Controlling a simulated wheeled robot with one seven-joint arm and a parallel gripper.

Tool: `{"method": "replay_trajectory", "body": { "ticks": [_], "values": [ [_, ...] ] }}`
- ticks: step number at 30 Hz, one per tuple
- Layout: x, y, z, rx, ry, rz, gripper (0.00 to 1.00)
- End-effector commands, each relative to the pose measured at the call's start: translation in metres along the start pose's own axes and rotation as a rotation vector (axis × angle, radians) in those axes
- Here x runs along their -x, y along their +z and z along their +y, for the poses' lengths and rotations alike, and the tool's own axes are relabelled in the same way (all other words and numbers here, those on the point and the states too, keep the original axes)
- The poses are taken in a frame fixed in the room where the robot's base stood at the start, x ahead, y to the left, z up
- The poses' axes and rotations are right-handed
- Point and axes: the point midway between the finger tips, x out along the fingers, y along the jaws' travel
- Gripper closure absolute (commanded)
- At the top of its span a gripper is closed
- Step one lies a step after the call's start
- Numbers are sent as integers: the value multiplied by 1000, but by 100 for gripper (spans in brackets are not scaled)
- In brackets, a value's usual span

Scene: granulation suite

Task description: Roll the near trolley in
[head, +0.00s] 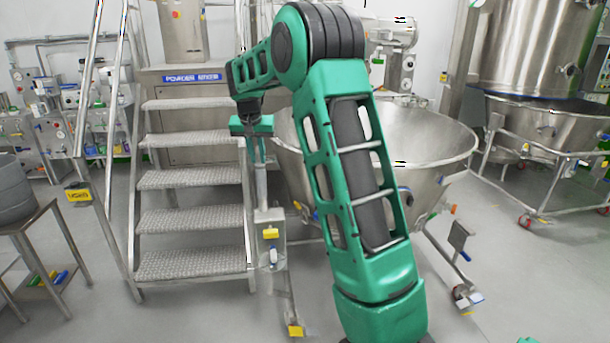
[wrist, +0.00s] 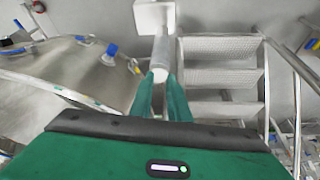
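The near trolley (head: 465,293) carries a wide steel cone-shaped bowl (head: 435,148) and stands right of the steel steps. My arm hides part of the bowl. A grey upright post (head: 261,188) with a pale box (head: 271,243) below stands at the trolley's left side; I cannot see clearly how it joins the frame. My gripper (head: 258,155) points down at the post's top. In the wrist view my gripper's two green fingers (wrist: 160,88) are close together, one on each side of the post (wrist: 161,58), and appear shut on it. The bowl (wrist: 85,75) shows at left there.
Steel steps with handrails (head: 192,219) stand close left of the post. A second bowl on a wheeled frame (head: 548,128) stands at the right under a large steel vessel (head: 540,50). A small table (head: 30,220) bears a steel drum at left.

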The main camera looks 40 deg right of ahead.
Motion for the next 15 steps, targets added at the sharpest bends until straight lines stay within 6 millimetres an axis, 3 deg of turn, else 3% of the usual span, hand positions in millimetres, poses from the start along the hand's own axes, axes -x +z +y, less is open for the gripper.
{"method": "replay_trajectory", "body": {
  "ticks": [4, 8, 11, 15],
  "values": [
    [0, 3, -5, 13, -8, -2, 100],
    [10, 14, 7, 21, -1, -13, 100],
    [25, 32, 31, 33, 11, -32, 100],
    [52, 75, 76, 56, 29, -76, 100]
  ]
}}
